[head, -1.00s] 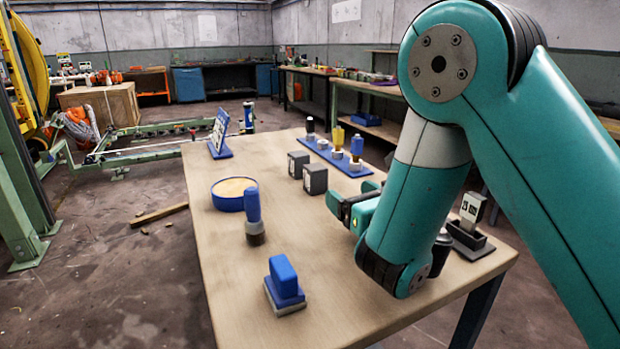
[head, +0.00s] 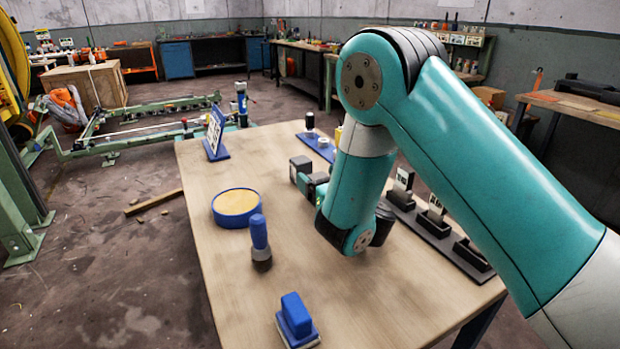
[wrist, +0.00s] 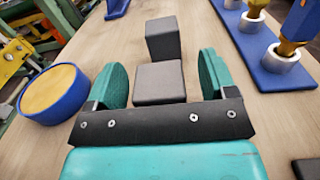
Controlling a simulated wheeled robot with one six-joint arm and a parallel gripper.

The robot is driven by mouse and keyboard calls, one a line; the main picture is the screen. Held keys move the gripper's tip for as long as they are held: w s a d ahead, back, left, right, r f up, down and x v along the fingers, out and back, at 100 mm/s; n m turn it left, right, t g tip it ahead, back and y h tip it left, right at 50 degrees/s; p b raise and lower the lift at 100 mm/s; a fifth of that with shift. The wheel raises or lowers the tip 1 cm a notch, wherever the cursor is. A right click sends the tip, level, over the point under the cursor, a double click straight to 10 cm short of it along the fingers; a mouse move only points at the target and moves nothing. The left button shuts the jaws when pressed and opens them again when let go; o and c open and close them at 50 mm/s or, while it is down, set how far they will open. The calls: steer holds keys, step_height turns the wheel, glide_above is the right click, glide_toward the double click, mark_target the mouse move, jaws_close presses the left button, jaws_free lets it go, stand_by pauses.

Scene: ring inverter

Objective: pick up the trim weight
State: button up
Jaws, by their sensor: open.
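Two dark grey blocks, which look like the trim weights, stand in line on the table; I cannot tell which one the task means. In the wrist view the near block (wrist: 159,84) sits between the two green fingers of my gripper (wrist: 161,76), with a gap on each side. The far block (wrist: 162,38) stands just beyond the fingertips. In the head view my gripper (head: 308,187) is low over the table beside the far block (head: 300,164), and the near block is mostly hidden by it. My gripper is open and holds nothing.
A blue round dish (head: 236,207) with a tan top, a blue-handled tool (head: 260,240) and a blue block-handled piece (head: 296,322) stand left of my arm. A blue rack (wrist: 262,50) of ringed holders is at right. A black slotted holder (head: 440,232) lies behind my arm.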

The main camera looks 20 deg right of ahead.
mark_target(319, 176)
jaws_close()
steer(key=shift+a+r, duration=0.1)
steer(key=shift+r, duration=0.1)
stand_by(0.3)
step_height(319, 176, up, 20)
steer(key=p, duration=1.9)
steer(key=shift+p, duration=0.3)
